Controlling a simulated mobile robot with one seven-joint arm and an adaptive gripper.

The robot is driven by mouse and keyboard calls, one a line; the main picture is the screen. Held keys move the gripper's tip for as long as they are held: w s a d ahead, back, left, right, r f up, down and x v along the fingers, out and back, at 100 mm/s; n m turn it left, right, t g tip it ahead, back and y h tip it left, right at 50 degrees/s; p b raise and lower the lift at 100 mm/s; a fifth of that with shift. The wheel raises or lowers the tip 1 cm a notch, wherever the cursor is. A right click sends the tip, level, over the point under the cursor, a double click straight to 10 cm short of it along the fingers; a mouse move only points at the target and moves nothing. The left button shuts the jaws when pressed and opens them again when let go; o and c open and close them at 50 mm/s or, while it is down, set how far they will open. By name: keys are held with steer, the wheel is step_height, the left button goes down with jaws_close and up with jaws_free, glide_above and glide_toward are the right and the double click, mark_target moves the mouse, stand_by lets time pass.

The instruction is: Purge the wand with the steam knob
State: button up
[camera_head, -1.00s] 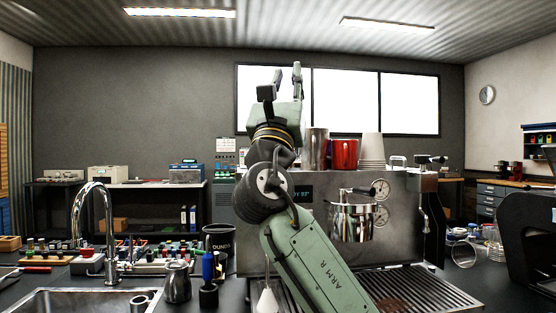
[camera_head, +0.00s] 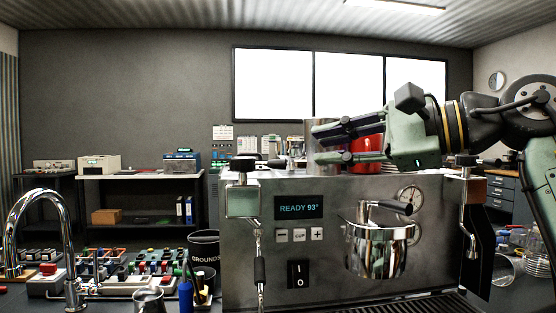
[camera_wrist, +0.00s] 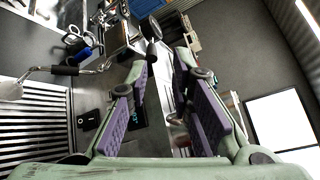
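The steel espresso machine (camera_head: 335,255) stands in front of me, its display reading "READY 93°". A dark knob (camera_head: 242,164), which looks like the steam knob, sits above a chrome block at the machine's left end. It also seems to show at the top of the wrist view (camera_wrist: 153,27). The steam wand (camera_head: 260,270) hangs below that block and has a black grip. My gripper (camera_head: 317,144) is level above the machine's top and points left, to the right of the knob and apart from it. In the wrist view its fingers (camera_wrist: 162,64) are spread with nothing between them.
A steel cup (camera_head: 322,135) and a red cup (camera_head: 366,150) stand on the machine's top, close behind my fingers. A second chrome wand (camera_head: 469,225) hangs at the right end. A faucet (camera_head: 40,200) stands at the left.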

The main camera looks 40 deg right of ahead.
mark_target(286, 162)
steer(key=shift+g, duration=0.3)
steer(key=x, duration=0.3)
steer(key=p+x, duration=0.1)
steer(key=x, duration=0.2)
steer(key=f+p+x, duration=0.1)
steer(key=x, duration=0.3)
steer(key=shift+d, duration=0.1)
jaws_close()
